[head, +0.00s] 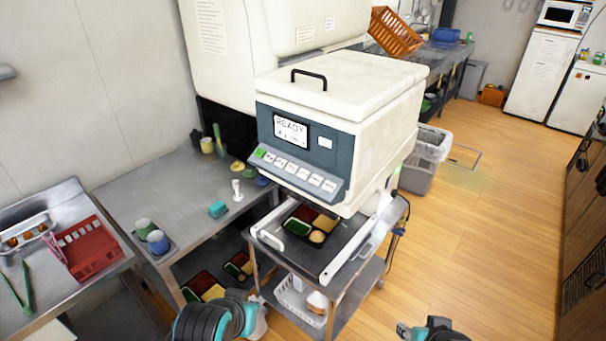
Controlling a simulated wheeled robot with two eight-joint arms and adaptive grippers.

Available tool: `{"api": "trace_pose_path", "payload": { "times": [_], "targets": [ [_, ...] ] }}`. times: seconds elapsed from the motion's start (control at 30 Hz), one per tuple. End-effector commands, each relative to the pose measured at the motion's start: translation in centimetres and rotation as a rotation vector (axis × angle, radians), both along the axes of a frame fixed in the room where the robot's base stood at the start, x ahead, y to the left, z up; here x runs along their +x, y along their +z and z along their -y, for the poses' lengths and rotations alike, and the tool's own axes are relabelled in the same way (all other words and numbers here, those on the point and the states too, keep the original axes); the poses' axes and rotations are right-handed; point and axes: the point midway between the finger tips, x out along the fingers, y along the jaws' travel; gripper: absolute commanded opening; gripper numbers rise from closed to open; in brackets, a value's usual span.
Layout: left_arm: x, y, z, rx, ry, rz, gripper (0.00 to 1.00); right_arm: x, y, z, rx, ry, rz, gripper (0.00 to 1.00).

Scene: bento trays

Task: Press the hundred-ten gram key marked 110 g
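The white machine (345,95) stands in the middle, with a sloped grey key panel (345,189) on its front. One key at the left end of the row is green (261,153); several white keys (303,173) run to the right of it. Their markings are too small to read, so I cannot tell which is 110 g. The display (290,131) above reads READY. Dark and teal parts of my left arm show at the bottom centre-left and of my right arm at the bottom edge. Nothing touches the keys.
A dark bento tray (326,241) with coloured food sits under the machine. A steel table (170,190) at left holds cups, a teal block and a white stand. A red basket (88,250) is at far left. Grey crates (425,150) stand behind; wooden floor at right is free.

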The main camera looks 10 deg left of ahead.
Motion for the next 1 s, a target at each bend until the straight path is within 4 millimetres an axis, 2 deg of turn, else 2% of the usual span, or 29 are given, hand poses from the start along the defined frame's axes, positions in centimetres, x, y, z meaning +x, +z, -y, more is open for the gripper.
{"api": "trace_pose_path", "payload": {
  "times": [0.87,1.0],
  "targets": [
    [0.0,0.0,0.0,0.0,0.0,0.0,0.0,0.0,0.0,0.0,0.0,0.0,0.0,0.4],
    [0.66,0.79,-0.02,-0.011,0.019,0.012,0.0,-0.01,0.52,0.0,0.0,0.0,0.0,0.4]
  ]
}}
